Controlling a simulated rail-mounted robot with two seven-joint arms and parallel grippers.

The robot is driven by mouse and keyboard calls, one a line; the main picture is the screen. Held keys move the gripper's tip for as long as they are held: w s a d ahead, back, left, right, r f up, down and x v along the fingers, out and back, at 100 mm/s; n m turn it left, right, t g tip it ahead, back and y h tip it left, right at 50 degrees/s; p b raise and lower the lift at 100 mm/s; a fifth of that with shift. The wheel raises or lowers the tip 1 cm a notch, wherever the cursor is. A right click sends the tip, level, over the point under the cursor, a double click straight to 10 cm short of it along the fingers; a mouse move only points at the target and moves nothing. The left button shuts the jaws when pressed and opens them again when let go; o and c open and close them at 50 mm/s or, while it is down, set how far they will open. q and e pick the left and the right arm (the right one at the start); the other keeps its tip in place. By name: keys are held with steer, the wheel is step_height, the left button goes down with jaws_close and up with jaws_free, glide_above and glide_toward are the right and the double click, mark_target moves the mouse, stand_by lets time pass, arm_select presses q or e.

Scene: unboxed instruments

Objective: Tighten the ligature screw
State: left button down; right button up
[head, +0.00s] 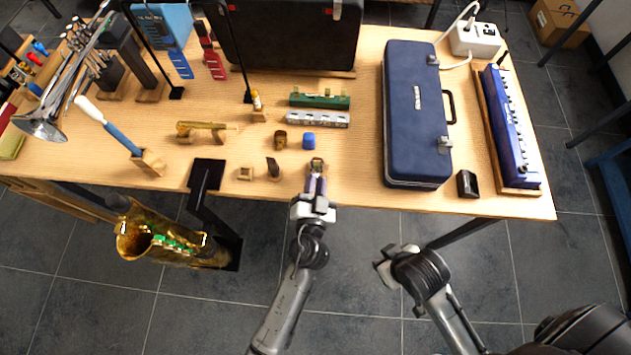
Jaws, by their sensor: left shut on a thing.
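My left gripper (317,184) reaches over the front edge of the table, its fingers pointing away from me. It is shut on a small gold and dark piece (317,166) at its fingertips. This looks like the ligature, but its screw is too small to make out. A short brass cylinder (281,140) stands just beyond, to the left. A dark mouthpiece-like piece (273,168) stands on a small wooden block left of the gripper. My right gripper (386,268) hangs over the floor in front of the table, apart from everything; its fingers are not clear.
A blue cylinder (309,140) and a silver harmonica-like bar (318,119) lie close beyond the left gripper. A blue case (412,165) stands at the right. A saxophone (165,245) hangs at the front left. The wooden table (345,150) is clear between gripper and case.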

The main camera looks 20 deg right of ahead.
arm_select(q)
steer(key=m, duration=0.6)
steer(key=shift+p, duration=0.3)
steer(key=m, duration=0.5)
steer(key=shift+p, duration=0.4)
steer(key=m+p, duration=0.1)
steer(key=m, duration=0.4)
steer(key=shift+m, duration=0.4)
steer(key=m+p, duration=0.1)
steer(key=m, duration=0.3)
steer(key=shift+m+p, duration=0.3)
steer(key=shift+m, duration=0.1)
steer(key=shift+f, duration=0.1)
steer(key=c, duration=1.1)
jaws_free()
steer(key=shift+o, duration=0.2)
